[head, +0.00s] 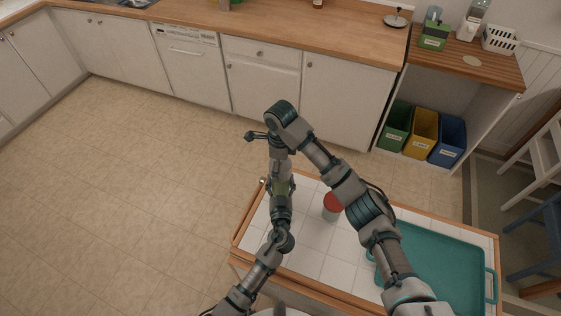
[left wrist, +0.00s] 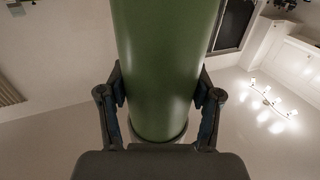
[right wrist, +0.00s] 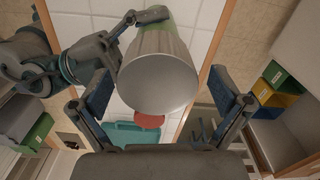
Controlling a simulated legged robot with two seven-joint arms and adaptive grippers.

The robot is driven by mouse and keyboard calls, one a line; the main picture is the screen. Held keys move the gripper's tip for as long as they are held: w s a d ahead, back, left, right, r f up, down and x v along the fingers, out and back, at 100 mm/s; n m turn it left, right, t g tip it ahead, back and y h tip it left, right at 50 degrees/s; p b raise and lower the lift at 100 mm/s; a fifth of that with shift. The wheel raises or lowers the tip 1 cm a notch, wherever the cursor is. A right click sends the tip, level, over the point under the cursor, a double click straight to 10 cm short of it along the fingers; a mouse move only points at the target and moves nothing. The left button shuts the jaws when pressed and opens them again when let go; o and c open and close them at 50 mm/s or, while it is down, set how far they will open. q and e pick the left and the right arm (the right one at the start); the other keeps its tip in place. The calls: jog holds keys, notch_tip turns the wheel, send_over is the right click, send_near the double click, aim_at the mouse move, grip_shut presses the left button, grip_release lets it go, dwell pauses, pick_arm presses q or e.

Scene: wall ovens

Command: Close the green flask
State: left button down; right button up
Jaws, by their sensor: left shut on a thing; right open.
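The green flask (left wrist: 165,50) fills the middle of the left wrist view, with a pale metal band at its lower end. My left gripper (left wrist: 160,72) is shut on the flask, a finger on each side. In the head view the flask (head: 283,187) is mostly hidden by my arms above the white-tiled table. In the right wrist view a silver tapered cap (right wrist: 158,75) is in line with the green flask behind it. My right gripper (right wrist: 160,85) is open, with its fingers on either side of the cap. I cannot tell whether the cap is seated.
A grey cup with a red top (head: 333,208) stands on the tiled table (head: 315,236). A teal tray (head: 440,262) lies at the table's right. Counters (head: 280,38) and green, yellow and blue bins (head: 424,133) are at the back. The floor at left is clear.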

notch_tip(320, 180, up, 12)
dwell(0.5)
jog(key=shift+d+f, duration=0.1)
pick_arm(q)
jog(key=shift+c, duration=0.7)
grip_release()
jog(key=shift+w, duration=0.1)
pick_arm(e)
jog(key=shift+w, duration=0.1)
pick_arm(q)
jog(key=s, duration=1.2)
